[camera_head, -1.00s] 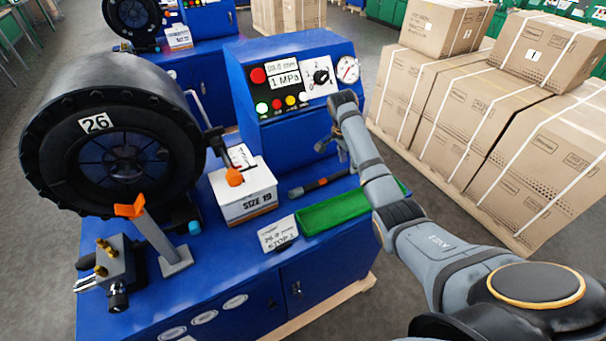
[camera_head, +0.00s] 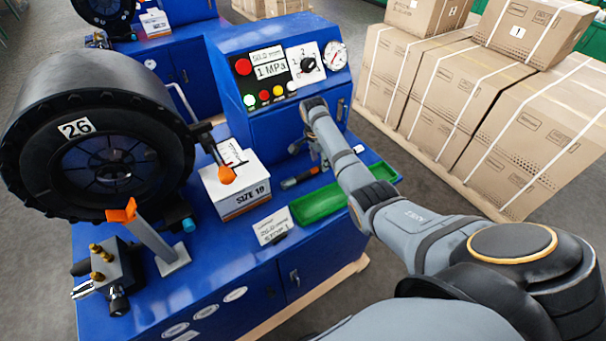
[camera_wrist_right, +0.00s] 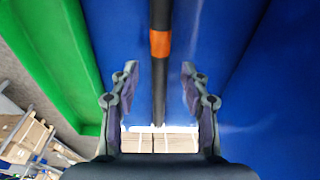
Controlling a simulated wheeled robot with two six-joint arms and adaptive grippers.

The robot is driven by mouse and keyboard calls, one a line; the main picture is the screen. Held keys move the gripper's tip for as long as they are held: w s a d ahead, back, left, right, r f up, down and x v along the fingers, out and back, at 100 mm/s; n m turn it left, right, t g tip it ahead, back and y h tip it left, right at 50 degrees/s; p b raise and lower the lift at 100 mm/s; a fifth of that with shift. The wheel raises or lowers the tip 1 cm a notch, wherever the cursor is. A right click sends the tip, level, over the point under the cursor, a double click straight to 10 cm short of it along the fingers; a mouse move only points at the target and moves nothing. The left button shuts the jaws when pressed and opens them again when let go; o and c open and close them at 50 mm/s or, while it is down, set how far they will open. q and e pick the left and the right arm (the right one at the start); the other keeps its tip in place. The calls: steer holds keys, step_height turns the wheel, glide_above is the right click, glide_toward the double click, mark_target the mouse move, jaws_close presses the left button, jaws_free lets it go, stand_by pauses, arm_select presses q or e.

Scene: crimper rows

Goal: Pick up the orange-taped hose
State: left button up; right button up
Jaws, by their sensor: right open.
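The hose (camera_head: 302,176) is a thin dark rod lying on the blue bench top, between the white box and the green tray. In the right wrist view the hose (camera_wrist_right: 160,14) runs upright in the picture, with an orange tape band (camera_wrist_right: 160,43) around it. My right gripper (camera_head: 311,150) is above the hose near the machine's front. In the wrist view the right gripper's fingers (camera_wrist_right: 159,78) are spread apart, one on each side of the hose's line, with nothing gripped between them. The orange band shows just beyond the fingertips. My left gripper is not in view.
A green tray (camera_head: 312,207) lies in front of the hose. A white box (camera_head: 225,203) with an orange-tipped lever above it stands to the left. The blue control panel (camera_head: 248,103) rises behind the gripper. A large black crimper drum (camera_head: 35,165) fills the left. Strapped cartons (camera_head: 470,120) stand right.

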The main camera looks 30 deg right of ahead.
steer(key=shift+d+f, duration=0.15)
steer(key=shift+f, duration=0.5)
steer(key=shift+d+f, duration=0.15)
steer(key=shift+f, duration=0.5)
jaws_close()
steer(key=shift+r, duration=0.1)
